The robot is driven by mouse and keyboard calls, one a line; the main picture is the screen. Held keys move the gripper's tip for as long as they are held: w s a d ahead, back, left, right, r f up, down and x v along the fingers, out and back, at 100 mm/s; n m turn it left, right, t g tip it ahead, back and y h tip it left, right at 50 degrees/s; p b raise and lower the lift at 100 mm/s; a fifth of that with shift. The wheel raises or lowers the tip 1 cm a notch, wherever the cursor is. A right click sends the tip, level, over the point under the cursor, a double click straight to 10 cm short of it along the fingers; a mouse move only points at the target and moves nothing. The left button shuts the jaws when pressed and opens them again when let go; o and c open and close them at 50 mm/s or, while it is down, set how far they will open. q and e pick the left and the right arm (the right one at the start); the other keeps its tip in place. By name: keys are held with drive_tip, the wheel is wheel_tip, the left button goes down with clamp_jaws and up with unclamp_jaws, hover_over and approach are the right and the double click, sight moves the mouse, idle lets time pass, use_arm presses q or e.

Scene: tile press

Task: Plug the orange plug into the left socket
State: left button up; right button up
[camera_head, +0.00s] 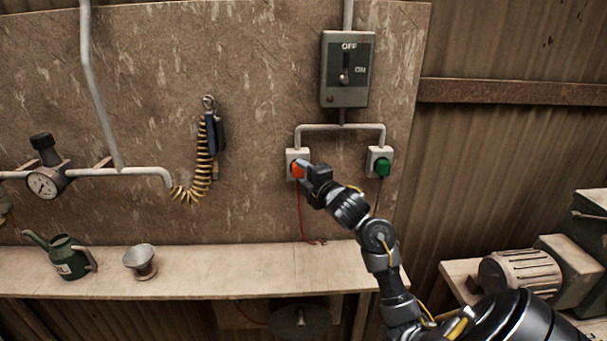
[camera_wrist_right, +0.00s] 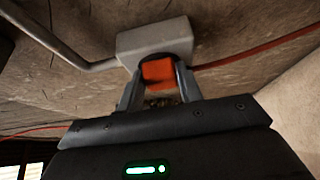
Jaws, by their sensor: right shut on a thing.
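The orange plug (camera_head: 297,171) is at the front of the left socket (camera_head: 291,155), a pale box on the wall board. My right gripper (camera_head: 306,173) is shut on the plug. In the right wrist view the plug (camera_wrist_right: 158,72) sits between my two fingers (camera_wrist_right: 158,90), right against the grey socket box (camera_wrist_right: 153,40). How deep the plug is seated cannot be told. A red cord (camera_head: 300,215) hangs from the plug to the shelf. My left gripper is not in view.
A green plug (camera_head: 383,167) is in the right socket (camera_head: 371,155). A switch box (camera_head: 347,68) is above, its conduit branching to both sockets. A coiled hose (camera_head: 203,160) hangs left.

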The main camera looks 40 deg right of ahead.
idle(2.7)
drive_tip(key=shift+s+a, duration=0.9)
drive_tip(key=shift+s, duration=0.3)
drive_tip(key=shift+s+a, duration=0.9)
drive_tip(key=shift+s, duration=0.3)
drive_tip(key=shift+r, duration=0.1)
drive_tip(key=s+a+f+n+y+b, duration=0.1)
drive_tip(key=s+a+f+n+y, duration=0.2)
drive_tip(key=a, duration=0.4)
drive_tip(key=a+f+n+y, duration=0.1)
drive_tip(key=a+n+y, duration=0.1)
drive_tip(key=a+y, duration=0.4)
drive_tip(key=s+a+f+n+g+y+b, duration=0.2)
drive_tip(key=s+a+f, duration=0.5)
drive_tip(key=f, duration=0.4)
drive_tip(key=shift+s+a+n+y, duration=0.15)
drive_tip(key=shift+a+n+y, duration=0.15)
drive_tip(key=shift+a, duration=0.5)
